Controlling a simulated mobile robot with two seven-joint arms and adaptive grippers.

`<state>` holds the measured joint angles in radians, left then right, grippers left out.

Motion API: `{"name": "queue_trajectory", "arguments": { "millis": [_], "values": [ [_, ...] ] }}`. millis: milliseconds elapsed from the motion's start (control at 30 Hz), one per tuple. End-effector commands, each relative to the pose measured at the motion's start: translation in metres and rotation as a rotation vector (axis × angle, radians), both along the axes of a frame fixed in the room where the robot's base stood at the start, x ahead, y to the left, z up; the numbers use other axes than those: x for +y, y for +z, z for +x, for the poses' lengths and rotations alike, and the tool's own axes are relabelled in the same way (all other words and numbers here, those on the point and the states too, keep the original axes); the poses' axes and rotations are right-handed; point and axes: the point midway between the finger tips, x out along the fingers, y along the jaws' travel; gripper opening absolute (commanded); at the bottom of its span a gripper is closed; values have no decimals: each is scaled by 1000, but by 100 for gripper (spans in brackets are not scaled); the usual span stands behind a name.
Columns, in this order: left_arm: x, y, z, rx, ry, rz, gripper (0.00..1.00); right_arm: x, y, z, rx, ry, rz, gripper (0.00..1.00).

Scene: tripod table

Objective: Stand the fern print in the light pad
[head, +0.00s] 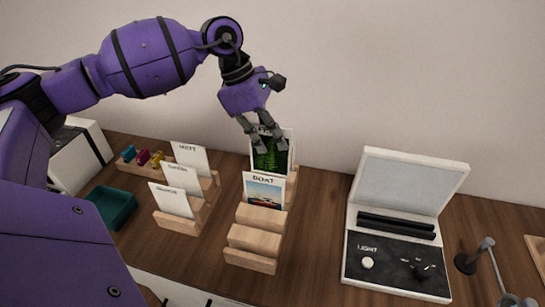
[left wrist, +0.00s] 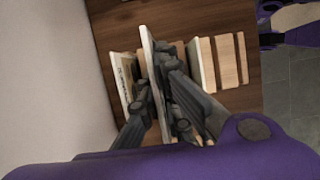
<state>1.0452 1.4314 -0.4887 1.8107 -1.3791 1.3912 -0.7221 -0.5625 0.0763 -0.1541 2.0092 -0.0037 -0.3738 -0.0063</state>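The fern print (head: 268,158) is a green picture card standing upright at the back of the middle wooden rack (head: 252,262). My left gripper (head: 265,140) reaches down over its top edge. In the left wrist view the print (left wrist: 149,45) shows edge-on between the fingers (left wrist: 155,90), which appear closed on it; its lower edge is hidden. The light pad (head: 358,245) is a white case on the right with a raised grey-panelled lid, dark bars forming a slot, a dark front panel marked LIGHT, and a white knob.
A boat print (head: 264,192) stands in front of the fern print. White label cards (head: 172,200) stand in a rack to the left, near a teal tray (head: 112,207). A grey lamp-like stand (head: 466,262) is right of the light pad. Table between rack and pad is clear.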

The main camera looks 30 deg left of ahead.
Motion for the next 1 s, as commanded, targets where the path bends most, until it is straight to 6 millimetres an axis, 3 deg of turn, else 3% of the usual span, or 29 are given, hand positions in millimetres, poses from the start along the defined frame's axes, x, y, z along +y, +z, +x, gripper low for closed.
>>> {"name": "queue_trajectory", "arguments": {
  "millis": [200, 800, 1000],
  "values": [
    [0, 18, 0, 0, 0, 0, 0, 0, -1, 1, -1, 1, -1, 40],
    [-1, 21, 0, -3, -1, -1, 0, 0, 3, 6, -12, 1, 0, 40],
    [-34, 22, -14, -5, -60, -5, 0, 1, 24, 17, -38, -1, 2, 40]
  ]
}}
